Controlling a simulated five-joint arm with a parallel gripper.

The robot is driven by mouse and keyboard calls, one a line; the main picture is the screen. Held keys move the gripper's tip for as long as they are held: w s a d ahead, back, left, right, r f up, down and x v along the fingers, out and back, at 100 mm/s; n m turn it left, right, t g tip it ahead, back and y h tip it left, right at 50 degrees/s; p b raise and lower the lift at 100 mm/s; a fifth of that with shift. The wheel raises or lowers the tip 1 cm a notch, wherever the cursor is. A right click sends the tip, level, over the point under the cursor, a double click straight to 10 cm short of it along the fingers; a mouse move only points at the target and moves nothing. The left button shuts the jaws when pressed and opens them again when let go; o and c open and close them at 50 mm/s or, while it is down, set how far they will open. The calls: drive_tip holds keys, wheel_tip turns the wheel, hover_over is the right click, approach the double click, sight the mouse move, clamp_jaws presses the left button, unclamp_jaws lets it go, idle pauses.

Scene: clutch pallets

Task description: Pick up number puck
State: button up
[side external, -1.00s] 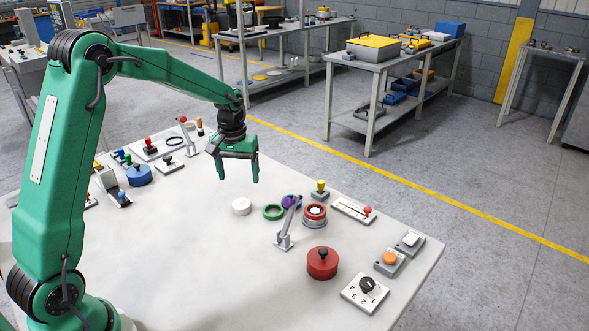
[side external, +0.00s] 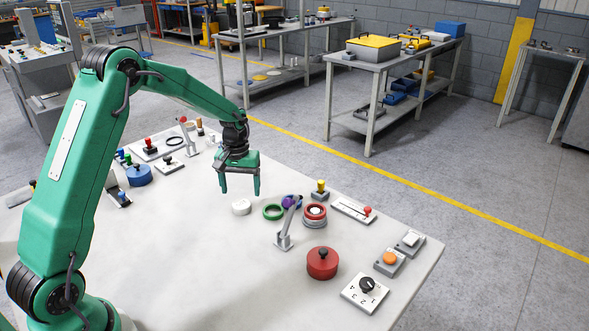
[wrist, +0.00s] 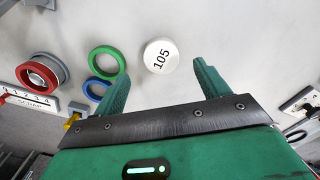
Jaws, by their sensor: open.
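The number puck (side external: 241,208) is a small white disc lying flat on the pale table in the side external view. In the wrist view the puck (wrist: 160,56) shows "105" on its top face. My gripper (side external: 240,193) is open and empty, with its fingers pointing down above the table just behind the puck. In the wrist view the puck lies ahead of my gripper (wrist: 160,80), roughly in line with the gap between the two fingers. The fingers are not touching it.
A green ring (side external: 273,212) lies close to the right of the puck, with a purple and blue piece (side external: 291,202) and a red ring stack (side external: 315,213) beyond. A grey lever (side external: 287,225) and a red knobbed cylinder (side external: 322,263) stand nearer. The table's left front is clear.

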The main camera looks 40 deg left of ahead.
sight(242, 203)
drive_tip(key=shift+f, duration=0.1)
drive_tip(key=shift+a+f, duration=0.1)
drive_tip(key=shift+f, duration=2.4)
drive_tip(key=c, duration=1)
